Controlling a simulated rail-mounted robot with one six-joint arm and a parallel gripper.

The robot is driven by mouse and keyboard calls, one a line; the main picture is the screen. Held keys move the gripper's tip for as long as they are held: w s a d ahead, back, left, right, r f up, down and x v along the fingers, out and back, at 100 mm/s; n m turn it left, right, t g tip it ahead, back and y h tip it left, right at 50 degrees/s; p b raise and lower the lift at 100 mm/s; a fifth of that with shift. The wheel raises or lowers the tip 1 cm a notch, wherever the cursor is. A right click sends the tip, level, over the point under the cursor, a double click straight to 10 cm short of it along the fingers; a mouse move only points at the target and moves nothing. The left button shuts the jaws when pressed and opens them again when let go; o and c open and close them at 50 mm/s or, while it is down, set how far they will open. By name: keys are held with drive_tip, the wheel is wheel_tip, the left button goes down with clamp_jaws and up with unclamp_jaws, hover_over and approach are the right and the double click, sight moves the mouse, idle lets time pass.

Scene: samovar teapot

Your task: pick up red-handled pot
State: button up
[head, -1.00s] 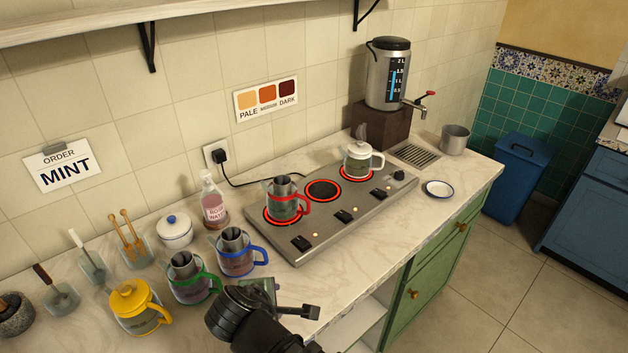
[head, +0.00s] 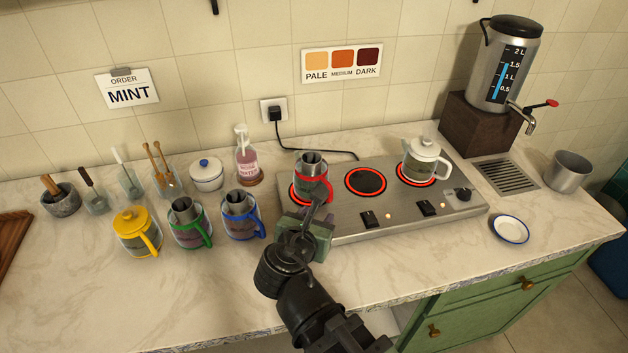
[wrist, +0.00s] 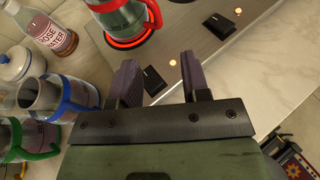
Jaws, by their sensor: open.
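The red-handled pot (head: 312,181) is glass with a red band and handle and a metal insert in its open top. It stands on the left glowing burner of the hot plate. In the wrist view the lower part of the red-handled pot (wrist: 125,14) shows at the top, beyond the fingertips. My gripper (head: 314,207) is in front of the pot in the head view and covers part of its lower front. In the wrist view my gripper (wrist: 158,72) has its two fingers spread, with nothing between them.
The steel hot plate (head: 345,223) also carries a white-lidded pot (head: 421,158) on its right burner; the middle burner is bare. Blue-handled (head: 240,217), green-handled (head: 187,226) and yellow-lidded (head: 134,233) pots stand left of my gripper. A rose water bottle (head: 246,160) stands behind.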

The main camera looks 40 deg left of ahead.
sight(312, 179)
drive_tip(key=b+x, duration=0.2)
drive_tip(key=x, duration=0.3)
drive_tip(key=shift+f, duration=0.25)
drive_tip(key=shift+w+a, duration=0.1)
drive_tip(key=shift+w, duration=0.1)
drive_tip(key=b+x, duration=0.1)
drive_tip(key=x, duration=0.4)
drive_tip(key=shift+a+r+b, duration=0.1)
drive_tip(key=shift+a+b, duration=0.05)
drive_tip(key=shift+b, duration=0.15)
drive_tip(key=shift+r, duration=0.1)
clamp_jaws()
